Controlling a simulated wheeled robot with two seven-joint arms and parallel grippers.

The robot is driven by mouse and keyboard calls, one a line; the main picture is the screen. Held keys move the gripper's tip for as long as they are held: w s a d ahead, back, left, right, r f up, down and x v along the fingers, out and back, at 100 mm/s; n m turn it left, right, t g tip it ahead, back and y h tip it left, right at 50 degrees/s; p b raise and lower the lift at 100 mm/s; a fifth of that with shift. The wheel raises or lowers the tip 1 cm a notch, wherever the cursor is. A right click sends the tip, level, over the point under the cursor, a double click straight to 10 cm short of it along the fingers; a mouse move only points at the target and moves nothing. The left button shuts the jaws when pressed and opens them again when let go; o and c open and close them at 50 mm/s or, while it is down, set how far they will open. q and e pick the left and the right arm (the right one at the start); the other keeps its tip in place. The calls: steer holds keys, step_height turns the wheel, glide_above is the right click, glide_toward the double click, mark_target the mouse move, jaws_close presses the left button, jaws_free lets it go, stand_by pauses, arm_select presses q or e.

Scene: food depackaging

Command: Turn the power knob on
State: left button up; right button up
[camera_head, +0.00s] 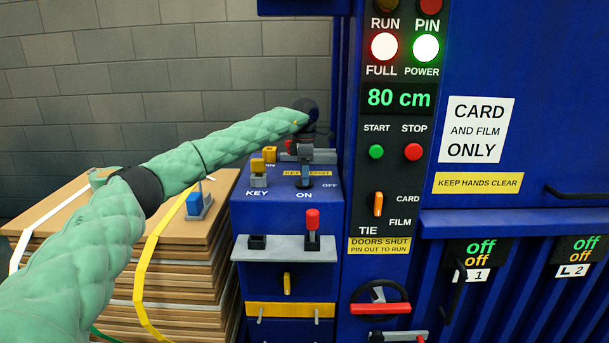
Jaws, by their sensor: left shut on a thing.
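My left arm reaches in from the left. Its gripper (305,176) points down over the top of the blue control box (270,210), between a yellow label and the words ON and OFF. The gripper is shut on the power knob, which is mostly hidden by the fingers; which way it points cannot be told. The POWER lamp (425,47) is lit white-green, and the FULL lamp (384,46) is lit white with a red rim. My right gripper is not in view.
A yellow-topped key switch (258,168) stands left of the gripper. A red-handled lever (313,219) stands on a grey shelf (270,248) below. Strapped cardboard (190,262) is stacked at left. The machine panel with the green START button (376,152) rises at right.

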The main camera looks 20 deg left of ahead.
arm_select(q)
steer(key=shift+m, duration=0.5)
steer(key=shift+r, duration=0.1)
steer(key=o, duration=1)
steer(key=shift+a, duration=0.1)
